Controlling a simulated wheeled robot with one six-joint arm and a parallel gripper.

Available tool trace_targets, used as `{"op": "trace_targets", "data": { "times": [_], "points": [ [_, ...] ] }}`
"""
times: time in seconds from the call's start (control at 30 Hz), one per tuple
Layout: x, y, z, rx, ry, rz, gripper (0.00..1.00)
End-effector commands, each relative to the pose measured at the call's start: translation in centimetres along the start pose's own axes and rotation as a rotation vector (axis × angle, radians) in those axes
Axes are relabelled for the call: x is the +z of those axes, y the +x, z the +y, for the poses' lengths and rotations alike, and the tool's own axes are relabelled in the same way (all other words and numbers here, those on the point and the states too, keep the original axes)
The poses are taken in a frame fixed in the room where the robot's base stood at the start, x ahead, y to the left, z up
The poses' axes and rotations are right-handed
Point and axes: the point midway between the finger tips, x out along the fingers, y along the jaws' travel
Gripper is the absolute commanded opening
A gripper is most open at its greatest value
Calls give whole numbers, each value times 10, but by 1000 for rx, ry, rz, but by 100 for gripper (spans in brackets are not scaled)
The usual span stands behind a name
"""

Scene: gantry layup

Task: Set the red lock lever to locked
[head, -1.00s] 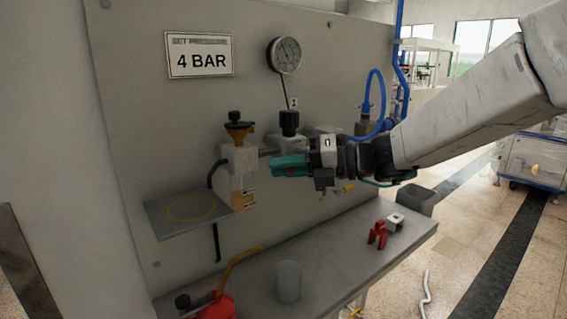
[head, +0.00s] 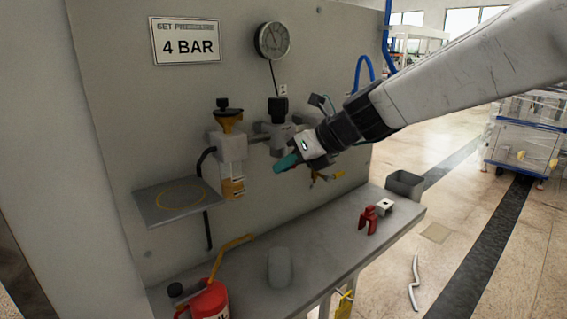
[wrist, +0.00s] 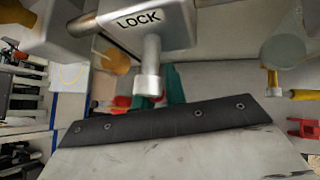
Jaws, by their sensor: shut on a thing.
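A grey metal block marked LOCK (wrist: 150,22) fills the top of the wrist view, with a round metal stem (wrist: 150,65) pointing down from it. The teal fingers of my gripper (wrist: 160,88) are at the lower end of this stem. A little red (wrist: 146,102) shows there, mostly hidden by the stem and my gripper; it fits the red lock lever, whose setting I cannot read. In the head view my gripper (head: 286,162) is shut, reaching in from the right just below the regulator (head: 281,138) on the panel.
A filter unit (head: 231,155) and a shelf plate (head: 165,206) stand left of my gripper. The bench (head: 325,235) below holds a red oil can (head: 209,300), a grey cylinder (head: 280,268) and a red clip (head: 368,220). A grey bin (head: 405,184) is beyond the bench's right end.

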Motion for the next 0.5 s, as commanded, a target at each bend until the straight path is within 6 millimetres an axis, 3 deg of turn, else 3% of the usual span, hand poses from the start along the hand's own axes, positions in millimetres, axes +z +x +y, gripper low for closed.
{"op": "trace_targets", "data": {
  "times": [0.5],
  "points": [
    [-3, -1, -10, -131, -138, 48, 0]
  ]
}}
